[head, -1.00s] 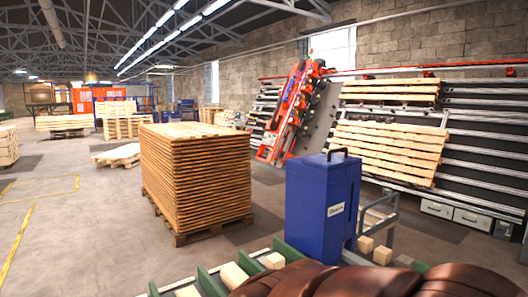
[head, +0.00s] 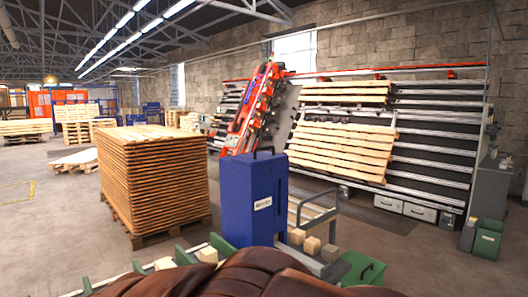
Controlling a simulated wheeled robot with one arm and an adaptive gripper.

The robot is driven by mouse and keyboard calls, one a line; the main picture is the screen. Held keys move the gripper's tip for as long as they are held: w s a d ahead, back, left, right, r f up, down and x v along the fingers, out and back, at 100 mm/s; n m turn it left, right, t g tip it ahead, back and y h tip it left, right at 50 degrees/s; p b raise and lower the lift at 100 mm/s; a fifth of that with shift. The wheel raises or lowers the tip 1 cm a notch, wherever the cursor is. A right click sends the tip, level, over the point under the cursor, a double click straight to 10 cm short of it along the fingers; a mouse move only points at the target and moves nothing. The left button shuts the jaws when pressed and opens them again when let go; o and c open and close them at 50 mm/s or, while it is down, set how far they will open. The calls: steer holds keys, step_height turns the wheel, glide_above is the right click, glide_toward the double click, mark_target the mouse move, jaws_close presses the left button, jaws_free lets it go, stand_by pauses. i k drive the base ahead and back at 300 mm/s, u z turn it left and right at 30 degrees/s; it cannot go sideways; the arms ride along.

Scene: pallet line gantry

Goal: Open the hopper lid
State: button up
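The top looks closed. My gripper is not in view.
Green conveyor frames (head: 180,258) with wooden blocks (head: 311,245) run along the bottom. A stack of wooden boards (head: 155,185) stands on a pallet to the left. A green bin (head: 362,268) is right of the hopper.

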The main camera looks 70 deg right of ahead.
mark_target(255, 160)
steer(key=k, duration=0.8)
steer(key=z, duration=1.1)
steer(key=i, duration=0.25)
steer(key=z, duration=0.15)
